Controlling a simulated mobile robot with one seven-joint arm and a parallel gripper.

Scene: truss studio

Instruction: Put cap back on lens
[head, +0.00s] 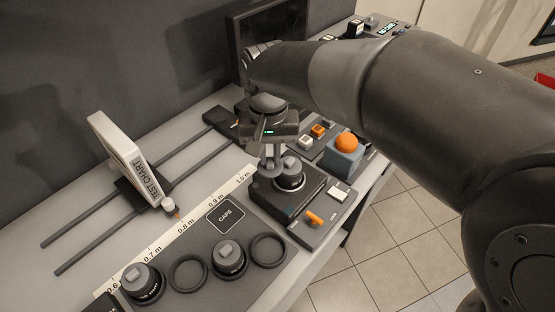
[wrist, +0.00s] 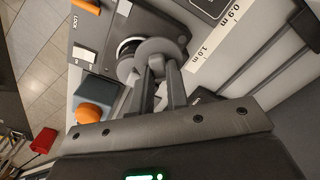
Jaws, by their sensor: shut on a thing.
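A short black lens (head: 289,177) stands upright in a black mount block (head: 262,194); it also shows in the wrist view (wrist: 124,46). My gripper (head: 270,160) is shut on a small grey round cap (head: 268,171), just left of the lens in the head view. In the wrist view my fingers (wrist: 158,72) point at the mount, and the grey cap (wrist: 165,47) hides part of the lens. The cap appears offset from the lens's centre. I cannot tell whether they touch.
A dark board marked CAPS (head: 226,216) holds two black cylinders with grey tops (head: 143,284) (head: 230,260) and two dark rings (head: 188,275) (head: 268,250). An orange dome button (head: 346,145) stands right of the mount. A test chart (head: 130,160) stands on rails at left.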

